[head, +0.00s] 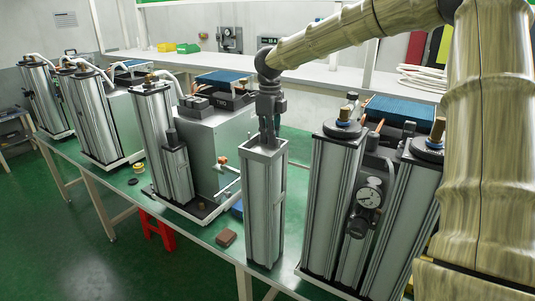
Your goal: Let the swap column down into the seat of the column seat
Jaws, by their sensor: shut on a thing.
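The swap column (265,210) is a tall silver square column, upright, near the front edge of the green-topped bench in the middle of the head view. My gripper (269,138) is above it, with its fingers down at the column's open top end, shut on it. The fingertips are partly hidden by the column's rim. The column's foot is low, close to the bench top; I cannot tell whether it touches anything. I cannot make out the column seat clearly; the column may hide it.
A twin-column unit with a pressure gauge (369,193) stands close on the right. Another column unit (163,145) stands to the left. A small brown block (226,238) lies on the bench left of the column. A red stool (157,230) stands below the bench.

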